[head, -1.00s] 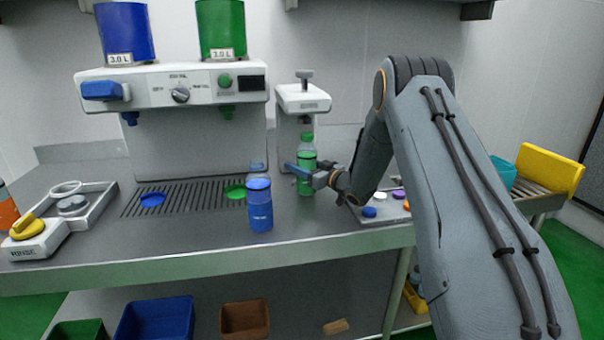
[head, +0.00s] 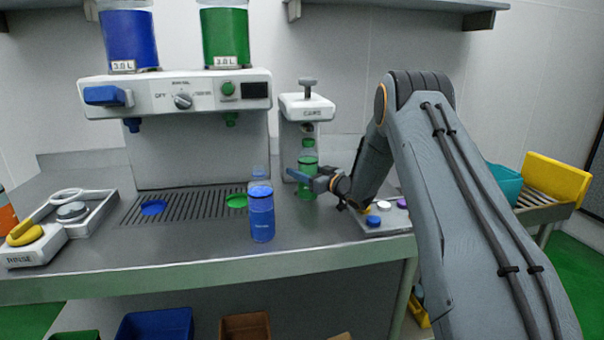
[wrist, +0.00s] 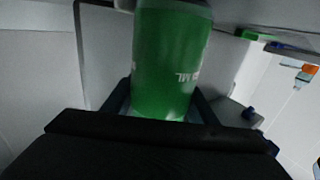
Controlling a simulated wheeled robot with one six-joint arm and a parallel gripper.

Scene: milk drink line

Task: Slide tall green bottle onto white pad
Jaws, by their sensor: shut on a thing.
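The tall green bottle (head: 308,187) stands upright on the steel counter, just in front of the white capping device. My gripper (head: 306,176) reaches in from the right, with its jaws around the bottle's body. In the wrist view, the green bottle (wrist: 172,60) fills the middle, with a dark finger on each side, and the gripper is shut on it. White "ML" lettering shows on its side. I cannot clearly make out a white pad; the bottle and gripper cover the area at the device's foot.
A blue bottle (head: 262,217) stands at the left, nearer the counter edge. The capping device (head: 307,107) rises behind the green bottle. The dispenser's drip grille (head: 185,208) has blue and green spots. A tray with coloured caps (head: 386,221) lies at the right, beneath my arm.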

